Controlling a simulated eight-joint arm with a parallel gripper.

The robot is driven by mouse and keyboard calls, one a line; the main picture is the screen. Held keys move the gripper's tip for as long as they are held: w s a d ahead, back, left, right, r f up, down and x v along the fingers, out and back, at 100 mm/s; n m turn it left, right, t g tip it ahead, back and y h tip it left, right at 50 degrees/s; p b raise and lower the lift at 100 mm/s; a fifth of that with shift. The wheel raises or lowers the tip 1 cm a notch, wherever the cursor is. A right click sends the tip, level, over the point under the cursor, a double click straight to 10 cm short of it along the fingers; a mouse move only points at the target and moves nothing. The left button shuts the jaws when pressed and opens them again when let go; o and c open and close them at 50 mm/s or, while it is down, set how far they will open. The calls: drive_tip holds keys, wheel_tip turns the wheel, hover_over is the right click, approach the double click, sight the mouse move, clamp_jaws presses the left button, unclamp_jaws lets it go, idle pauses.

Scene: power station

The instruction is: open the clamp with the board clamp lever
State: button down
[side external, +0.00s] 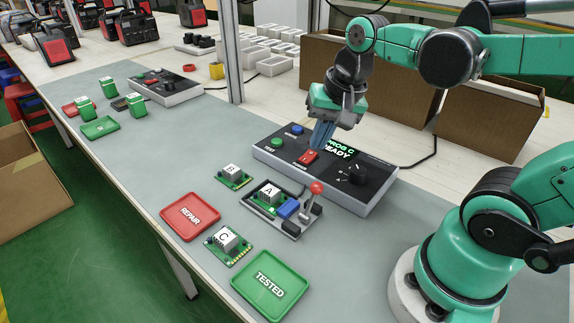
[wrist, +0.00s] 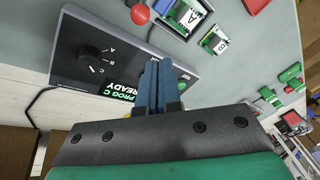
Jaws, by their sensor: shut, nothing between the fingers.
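The board clamp lever (side external: 313,198) has a red ball knob and stands roughly upright at the right end of the clamp fixture (side external: 258,213). Board A (side external: 268,194) sits in that fixture beside a blue block (side external: 288,208). My gripper (side external: 319,146) is shut and empty. It points down over the test box near the red power switch, behind the lever and apart from it. In the wrist view the shut blue fingers (wrist: 157,65) reach over the box, and the red knob (wrist: 140,14) shows past their tips at the top edge.
The test box (side external: 330,175) has a dial and a display reading "PROG C READY". Boards B (side external: 233,176) and C (side external: 228,241) lie loose near the fixture. The red REPAIR tray (side external: 190,216) and green TESTED tray (side external: 270,287) are in front. Cardboard boxes (side external: 488,118) stand behind.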

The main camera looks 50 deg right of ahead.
sight(311, 201)
drive_tip(key=d+m+g, duration=0.1)
drive_tip(key=m, duration=0.1)
drive_tip(key=m+g, duration=0.1)
drive_tip(key=m, duration=0.2)
drive_tip(key=s+d+r+m+g+y, duration=0.1)
drive_tip(key=m, duration=0.1)
drive_tip(key=shift+d+m, duration=0.35)
drive_tip(key=shift+m, duration=0.05)
drive_tip(key=shift+w+a+f, duration=0.1)
drive_tip(key=shift+a+f, duration=0.1)
drive_tip(key=shift+f, duration=1.45)
drive_tip(key=shift+w+a+f, duration=0.1)
drive_tip(key=shift+a+f, duration=0.15)
drive_tip(key=shift+f, duration=1.4)
drive_tip(key=shift+w+a+f, duration=0.1)
drive_tip(key=shift+a+f, duration=0.1)
drive_tip(key=shift+f, duration=1.45)
